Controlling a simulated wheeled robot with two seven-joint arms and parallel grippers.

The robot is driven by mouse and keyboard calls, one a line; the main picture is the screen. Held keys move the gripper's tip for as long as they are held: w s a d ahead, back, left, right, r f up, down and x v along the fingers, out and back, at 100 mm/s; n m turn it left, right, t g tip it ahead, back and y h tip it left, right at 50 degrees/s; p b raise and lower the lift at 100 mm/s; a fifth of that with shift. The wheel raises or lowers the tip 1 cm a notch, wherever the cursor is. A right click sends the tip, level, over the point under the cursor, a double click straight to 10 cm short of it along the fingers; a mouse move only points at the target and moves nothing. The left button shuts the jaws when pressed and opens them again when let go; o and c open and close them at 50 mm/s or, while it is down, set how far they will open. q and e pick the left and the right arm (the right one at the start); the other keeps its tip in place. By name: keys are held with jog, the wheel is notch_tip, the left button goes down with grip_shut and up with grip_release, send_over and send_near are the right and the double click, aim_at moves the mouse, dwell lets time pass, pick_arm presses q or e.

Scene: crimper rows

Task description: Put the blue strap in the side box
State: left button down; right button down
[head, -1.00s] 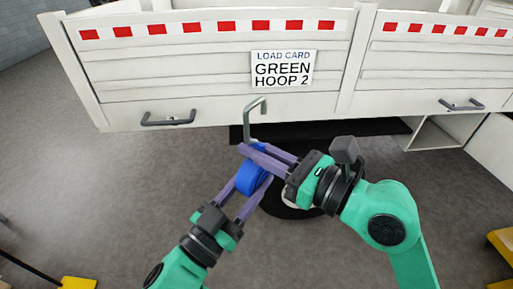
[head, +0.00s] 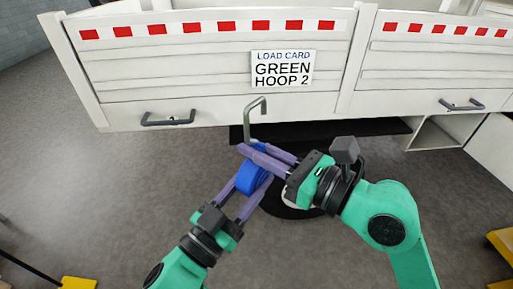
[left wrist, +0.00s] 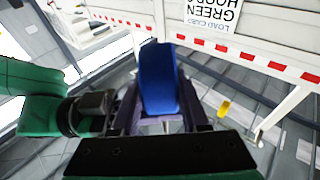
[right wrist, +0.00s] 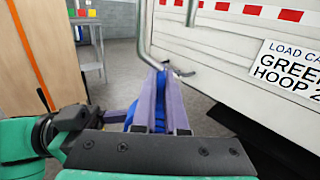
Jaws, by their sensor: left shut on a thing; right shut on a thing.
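The blue strap (head: 251,179) is a thick blue bundle in the middle of the head view. My left gripper (head: 244,190) is shut on it from below. The strap stands tall between the left fingers in the left wrist view (left wrist: 158,80). My right gripper (head: 262,156) crosses just above, its fingers close to the left ones. Blue shows between its fingers in the right wrist view (right wrist: 159,112), so it is also shut on the strap. A grey bent hook (head: 255,107) rises by the right fingertips; its attachment is hidden. An open white side box (head: 432,137) sits under the truck bed at right.
The white truck side (head: 200,60) stands close ahead, with a load card (head: 282,69) reading GREEN HOOP 2 and a dark handle (head: 168,119). A black round thing lies below the right gripper, partly hidden. Grey floor (head: 110,200) at left is clear.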

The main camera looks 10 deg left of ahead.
dwell(0.4)
pick_arm(q)
jog(key=shift+c, duration=1.6)
grip_release()
